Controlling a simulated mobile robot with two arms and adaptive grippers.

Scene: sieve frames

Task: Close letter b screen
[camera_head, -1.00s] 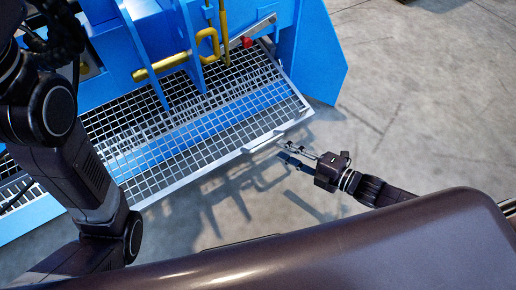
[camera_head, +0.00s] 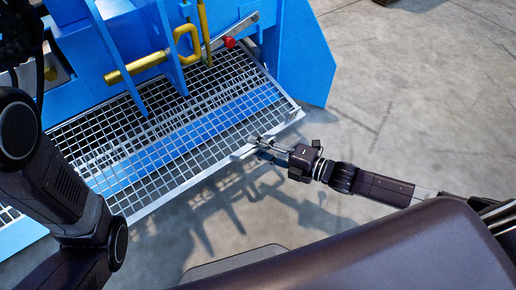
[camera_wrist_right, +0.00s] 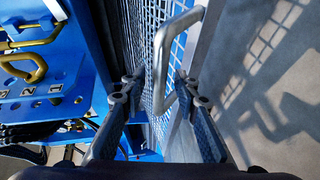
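A grey wire-mesh screen in a metal frame (camera_head: 150,208) stands swung out from the blue machine. Which letter it bears I cannot read. A bent metal handle sits on its outer edge; in the right wrist view the handle (camera_wrist_right: 161,62) passes between my fingers. My right gripper (camera_head: 257,146) is at that edge; in the wrist view its two fingers (camera_wrist_right: 160,90) are spread on either side of the handle, with gaps showing. My left arm comes in at the left, but its gripper does not show.
The blue machine (camera_head: 300,60) fills the top left, with a yellow latch bar (camera_head: 137,68) and a red-tipped lever (camera_head: 229,42). Concrete floor (camera_head: 410,90) is open at the right.

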